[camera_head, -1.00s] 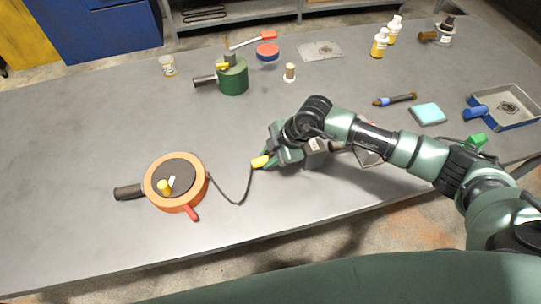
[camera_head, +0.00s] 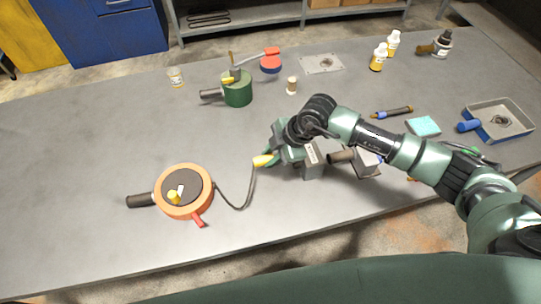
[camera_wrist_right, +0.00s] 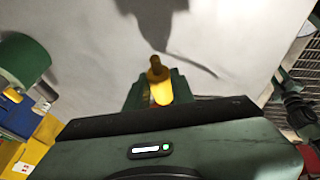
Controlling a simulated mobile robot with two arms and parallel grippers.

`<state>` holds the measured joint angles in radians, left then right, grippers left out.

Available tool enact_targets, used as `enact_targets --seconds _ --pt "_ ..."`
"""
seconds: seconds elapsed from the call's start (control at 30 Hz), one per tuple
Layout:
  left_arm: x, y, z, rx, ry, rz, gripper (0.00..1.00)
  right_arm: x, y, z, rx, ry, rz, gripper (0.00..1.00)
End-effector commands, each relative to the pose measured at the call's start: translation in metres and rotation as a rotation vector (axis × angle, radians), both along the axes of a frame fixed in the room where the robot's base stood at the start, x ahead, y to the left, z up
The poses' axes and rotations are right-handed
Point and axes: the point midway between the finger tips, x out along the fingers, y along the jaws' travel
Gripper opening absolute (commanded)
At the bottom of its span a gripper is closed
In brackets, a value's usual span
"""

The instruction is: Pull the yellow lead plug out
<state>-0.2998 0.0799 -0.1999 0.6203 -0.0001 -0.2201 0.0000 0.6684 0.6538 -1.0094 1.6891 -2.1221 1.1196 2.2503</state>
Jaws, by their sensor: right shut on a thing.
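The yellow lead plug (camera_head: 263,160) is between the fingertips of my right gripper (camera_head: 268,158), which is shut on it. The plug also shows in the right wrist view (camera_wrist_right: 158,82), held between the green fingers. A black lead (camera_head: 245,196) runs in a loop from the plug to the round orange unit (camera_head: 205,185) on the left. The unit has a dark top with a small yellow piece (camera_head: 174,197) and a white tag. The held plug appears apart from the unit. My left gripper does not show.
A green cylinder (camera_head: 238,92) with a red-tipped lever stands behind. A metal box (camera_head: 368,162) lies beside my right arm. A blue-grey tray (camera_head: 515,105), a light blue pad (camera_head: 423,126) and bottles (camera_head: 378,57) are at right. The table's left part is clear.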

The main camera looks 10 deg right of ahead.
Motion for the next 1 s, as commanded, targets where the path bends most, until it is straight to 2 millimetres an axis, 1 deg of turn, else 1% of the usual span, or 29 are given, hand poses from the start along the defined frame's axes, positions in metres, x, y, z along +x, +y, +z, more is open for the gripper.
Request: enact_targets --seconds 0.27,0.6,0.7,1.0 --pt "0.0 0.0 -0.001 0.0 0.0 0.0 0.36 0.0 0.002 -0.001 0.001 0.0 0.001 0.0" --pt "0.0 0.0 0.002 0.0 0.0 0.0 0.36 -0.001 0.026 -0.001 0.0 0.001 0.001 0.0" --pt "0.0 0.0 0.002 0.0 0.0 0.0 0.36 -0.001 0.03 -0.001 0.0 0.002 0.0 0.0" --pt "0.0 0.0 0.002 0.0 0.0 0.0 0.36 -0.001 0.03 -0.002 0.0 0.001 -0.001 0.0"
